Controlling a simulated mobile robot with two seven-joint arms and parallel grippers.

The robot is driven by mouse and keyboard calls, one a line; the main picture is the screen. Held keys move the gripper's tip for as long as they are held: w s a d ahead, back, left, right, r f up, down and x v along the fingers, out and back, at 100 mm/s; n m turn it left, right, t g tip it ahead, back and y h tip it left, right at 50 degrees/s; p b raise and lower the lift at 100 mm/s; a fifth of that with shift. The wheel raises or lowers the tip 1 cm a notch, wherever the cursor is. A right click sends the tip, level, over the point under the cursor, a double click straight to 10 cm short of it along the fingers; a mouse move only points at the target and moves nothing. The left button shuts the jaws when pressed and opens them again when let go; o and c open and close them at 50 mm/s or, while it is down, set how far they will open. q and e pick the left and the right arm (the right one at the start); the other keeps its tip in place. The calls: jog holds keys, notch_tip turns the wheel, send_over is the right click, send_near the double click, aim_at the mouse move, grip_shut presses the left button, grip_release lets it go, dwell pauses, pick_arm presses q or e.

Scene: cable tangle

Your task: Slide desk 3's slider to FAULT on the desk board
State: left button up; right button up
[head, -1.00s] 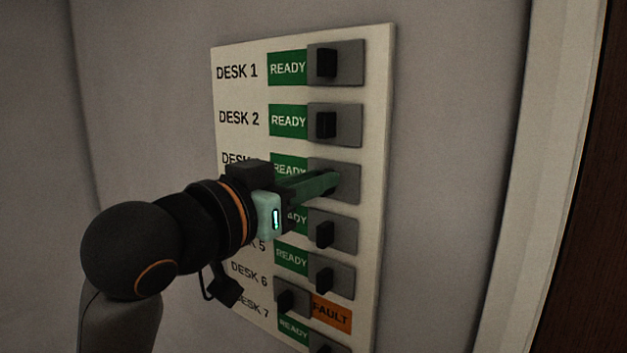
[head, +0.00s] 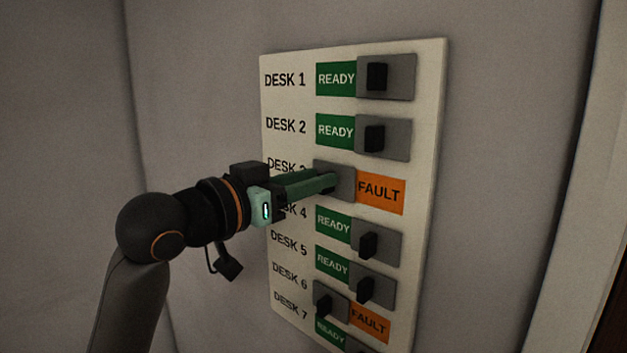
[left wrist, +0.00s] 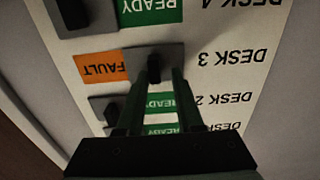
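The desk board (head: 433,130) is a white panel on the wall with rows of labels and grey slider plates with dark knobs. Desk 3's slider plate (head: 345,172) sits at the left end of its row, covering the green side, and the orange FAULT label (head: 381,192) shows beside it. My left gripper (head: 332,180) reaches in from the left with its green fingertips at that slider. In the left wrist view the desk 3 knob (left wrist: 154,62) shows at the tips of the two spread fingers, close to the left one. My right gripper is not in view.
The slider plates for desk 1 (head: 401,77) and desk 2 (head: 397,138) stand right with READY showing. The desk 6 slider (head: 331,296) stands left with FAULT showing. Other sliders below lie close under my gripper. Bare wall (head: 500,150) is right of the board.

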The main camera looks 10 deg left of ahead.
pick_arm(q)
jog(key=shift+o, duration=0.7)
jog(key=b+v, duration=0.2)
jog(key=v, duration=1)
jog(key=shift+s, duration=0.25)
